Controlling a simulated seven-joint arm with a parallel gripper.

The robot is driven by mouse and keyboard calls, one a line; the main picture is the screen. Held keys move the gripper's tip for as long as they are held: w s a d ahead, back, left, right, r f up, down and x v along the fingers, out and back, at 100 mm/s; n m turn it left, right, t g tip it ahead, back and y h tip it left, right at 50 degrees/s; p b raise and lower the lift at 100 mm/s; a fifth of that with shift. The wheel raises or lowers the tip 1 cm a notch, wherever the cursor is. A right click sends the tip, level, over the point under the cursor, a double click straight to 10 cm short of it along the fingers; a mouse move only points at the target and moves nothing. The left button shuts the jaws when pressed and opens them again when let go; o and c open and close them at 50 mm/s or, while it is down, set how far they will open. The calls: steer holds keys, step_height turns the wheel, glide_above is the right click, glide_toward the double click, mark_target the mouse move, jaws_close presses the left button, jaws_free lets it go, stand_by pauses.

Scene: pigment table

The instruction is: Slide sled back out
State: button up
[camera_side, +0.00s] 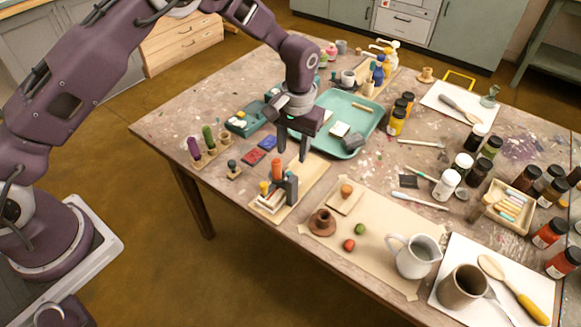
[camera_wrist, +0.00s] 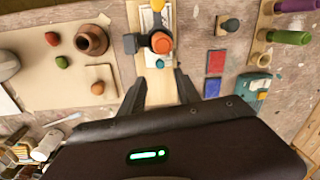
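My gripper (camera_side: 292,155) is open and empty, fingers pointing down above the light wooden board (camera_side: 312,176) at the table's front edge. In the wrist view my gripper (camera_wrist: 161,76) has its fingers apart, short of the orange-topped knob (camera_wrist: 161,42). That knob (camera_side: 276,168) stands upright beside a dark grey block (camera_side: 291,188), which also shows in the wrist view (camera_wrist: 130,43).
A brown pot (camera_side: 322,222) and a small square board (camera_side: 346,198) stand right of the wooden board. Red (camera_side: 268,143) and blue (camera_side: 253,156) pads and a small stamp (camera_side: 233,168) lie left. A teal tray (camera_side: 371,118) is behind my gripper.

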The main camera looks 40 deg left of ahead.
mark_target(290, 172)
steer(key=f, duration=0.7)
steer(key=shift+a+f, duration=0.2)
steer(key=shift+a, duration=0.05)
jaws_close()
stand_by(1.0)
